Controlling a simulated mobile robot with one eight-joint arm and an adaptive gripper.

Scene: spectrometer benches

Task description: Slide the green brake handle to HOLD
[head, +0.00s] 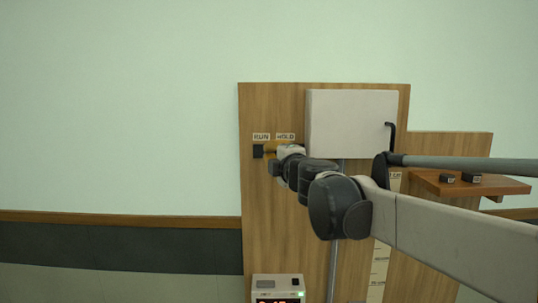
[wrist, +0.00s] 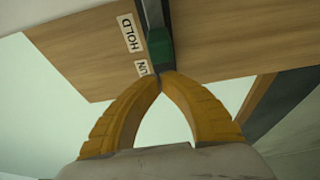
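The green brake handle (wrist: 160,48) sits on a dark vertical-looking rail (wrist: 152,14) in the wrist view, beside the gap between the HOLD label (wrist: 129,33) and the partly covered RUN label (wrist: 142,68). My gripper (wrist: 166,74) has its two yellow fingers closed tip to tip, just at the RUN-side end of the handle. The tips look very close to it; I cannot tell if they touch. In the head view my gripper (head: 271,149) is at the board below the RUN and HOLD labels, and I cannot make out the handle there.
A wooden board (head: 256,215) carries a pale box (head: 352,123) to the right of my gripper. A black hooked bar (head: 391,137) is on the box's right. A brown shelf (head: 500,188) with small dark blocks juts out at right. A device with a display (head: 277,284) stands below.

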